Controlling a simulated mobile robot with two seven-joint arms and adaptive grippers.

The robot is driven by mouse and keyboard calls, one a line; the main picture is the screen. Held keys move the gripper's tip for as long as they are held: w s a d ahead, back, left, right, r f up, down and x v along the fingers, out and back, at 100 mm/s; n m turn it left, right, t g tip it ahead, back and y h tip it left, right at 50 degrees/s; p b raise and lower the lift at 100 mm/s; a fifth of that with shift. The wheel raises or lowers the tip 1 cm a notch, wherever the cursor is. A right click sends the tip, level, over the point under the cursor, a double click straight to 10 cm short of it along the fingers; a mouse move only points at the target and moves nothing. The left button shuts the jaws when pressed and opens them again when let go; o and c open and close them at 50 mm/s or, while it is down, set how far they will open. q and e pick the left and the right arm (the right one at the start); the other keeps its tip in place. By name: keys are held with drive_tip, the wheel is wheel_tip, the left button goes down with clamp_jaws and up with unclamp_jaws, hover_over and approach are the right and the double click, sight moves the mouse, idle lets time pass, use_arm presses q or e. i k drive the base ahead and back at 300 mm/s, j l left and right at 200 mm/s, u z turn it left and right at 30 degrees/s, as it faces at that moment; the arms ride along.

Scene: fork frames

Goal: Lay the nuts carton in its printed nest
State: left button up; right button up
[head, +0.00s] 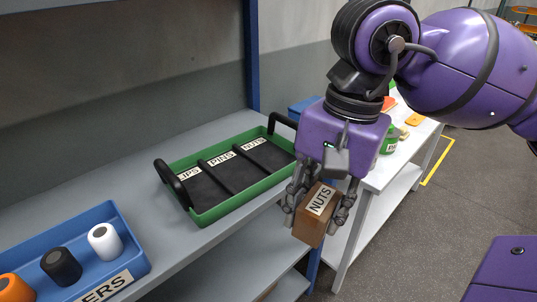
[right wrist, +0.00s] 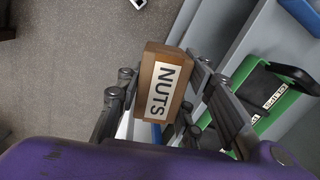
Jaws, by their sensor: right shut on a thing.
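The brown nuts carton (head: 310,226) with a white NUTS label is in my right gripper (head: 319,213), which is shut on it. The carton is held in the air in front of the shelf edge, to the right of the green tray. It also shows between the fingers in the right wrist view (right wrist: 150,98). The green tray (head: 213,213) on the grey shelf has black handles and dark nests split by dividers. Three printed labels mark them; the one at the right end seems to read NUTS (head: 254,144). The nests look empty. My left gripper is not in view.
A blue bin (head: 130,262) with orange, black and white rolls stands at the front left of the shelf. A blue post (head: 251,55) rises behind the tray. A white table (head: 386,172) with several items is behind my right gripper.

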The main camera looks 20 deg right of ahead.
sight(270, 156)
drive_tip(key=i, duration=0.95)
